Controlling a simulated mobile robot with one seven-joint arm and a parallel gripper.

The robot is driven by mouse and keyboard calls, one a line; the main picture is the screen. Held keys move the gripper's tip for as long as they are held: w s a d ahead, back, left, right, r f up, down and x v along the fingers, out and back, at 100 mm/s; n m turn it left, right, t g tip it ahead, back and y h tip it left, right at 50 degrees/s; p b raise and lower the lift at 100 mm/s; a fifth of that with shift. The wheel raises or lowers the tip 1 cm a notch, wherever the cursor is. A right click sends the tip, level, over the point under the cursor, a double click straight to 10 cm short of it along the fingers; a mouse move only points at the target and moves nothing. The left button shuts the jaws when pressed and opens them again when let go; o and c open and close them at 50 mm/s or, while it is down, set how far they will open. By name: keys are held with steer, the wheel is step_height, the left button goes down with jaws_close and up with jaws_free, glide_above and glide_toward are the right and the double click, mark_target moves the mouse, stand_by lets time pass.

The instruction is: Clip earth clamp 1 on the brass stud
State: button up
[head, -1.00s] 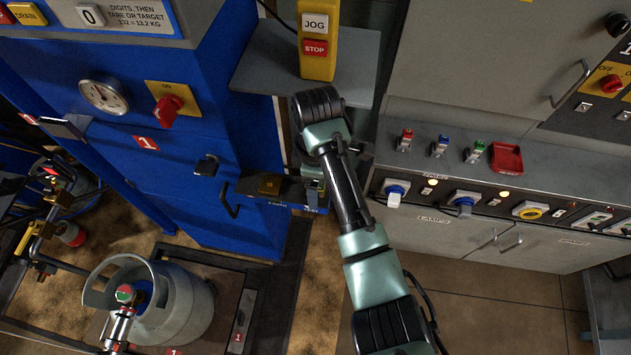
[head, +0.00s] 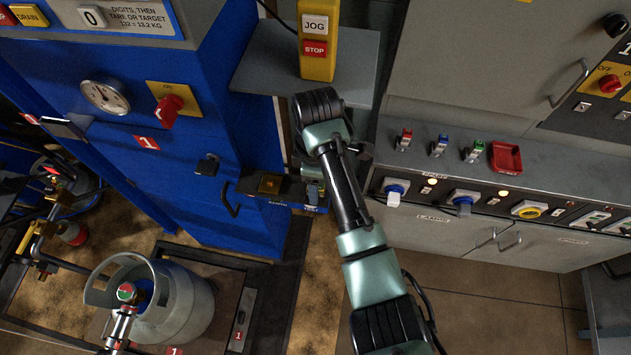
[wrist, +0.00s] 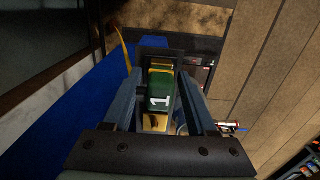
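Earth clamp 1 is a green block with a white "1" and a yellow band (wrist: 160,92), between the fingers of my gripper (wrist: 160,80) in the wrist view. Whether the fingers press on it or stand just clear is unclear. A brass-coloured piece (wrist: 155,123) shows just below it; I cannot tell whether it belongs to the clamp. In the head view a square brass piece (head: 269,184), probably the stud, sits on the dark ledge of the blue cabinet. My gripper (head: 314,188) is at the ledge's right end, right of the brass, largely hidden by my arm.
The blue cabinet (head: 190,210) stands left, with a handle (head: 229,199) beside the ledge. A grey console (head: 480,215) with switches is close on the right. The yellow jog/stop box (head: 317,40) is above my wrist. A gas cylinder (head: 175,300) stands lower left.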

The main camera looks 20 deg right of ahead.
jaws_close()
steer(key=shift+r, duration=0.2)
stand_by(1.1)
steer(key=shift+r+p, duration=2.85)
steer(key=shift+p, duration=0.15)
steer(key=shift+a, duration=0.1)
